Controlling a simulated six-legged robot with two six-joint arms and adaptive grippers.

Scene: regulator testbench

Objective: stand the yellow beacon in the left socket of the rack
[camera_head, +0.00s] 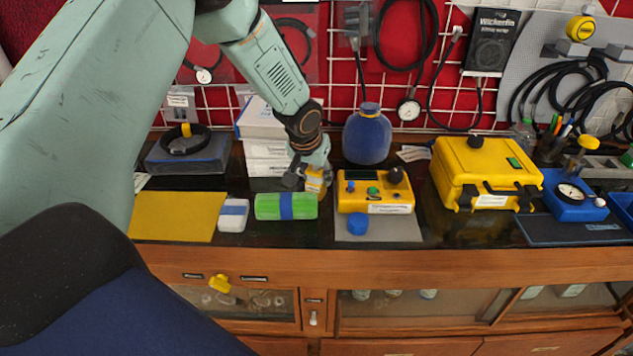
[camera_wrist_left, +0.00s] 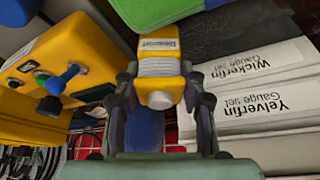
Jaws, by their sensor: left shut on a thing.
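A yellow block with a grey ribbed middle and a small label, likely the yellow beacon (camera_head: 315,176), is in my left gripper (camera_head: 311,185). In the left wrist view the beacon (camera_wrist_left: 158,68) sits between the two dark fingers of the left gripper (camera_wrist_left: 159,90), which are shut on it. It is close to the left side of the yellow device box (camera_head: 376,190) and behind the green block with a blue band (camera_head: 270,207). I cannot tell whether it touches the bench. I cannot make out the rack or its left socket clearly. My right gripper is not in view.
White gauge-set boxes (camera_head: 265,150) are stacked behind the gripper. A blue bottle (camera_head: 367,137) stands behind the device box. A small white-and-blue block (camera_head: 233,215) and a yellow mat (camera_head: 165,215) lie to the left. A yellow case (camera_head: 486,172) stands to the right.

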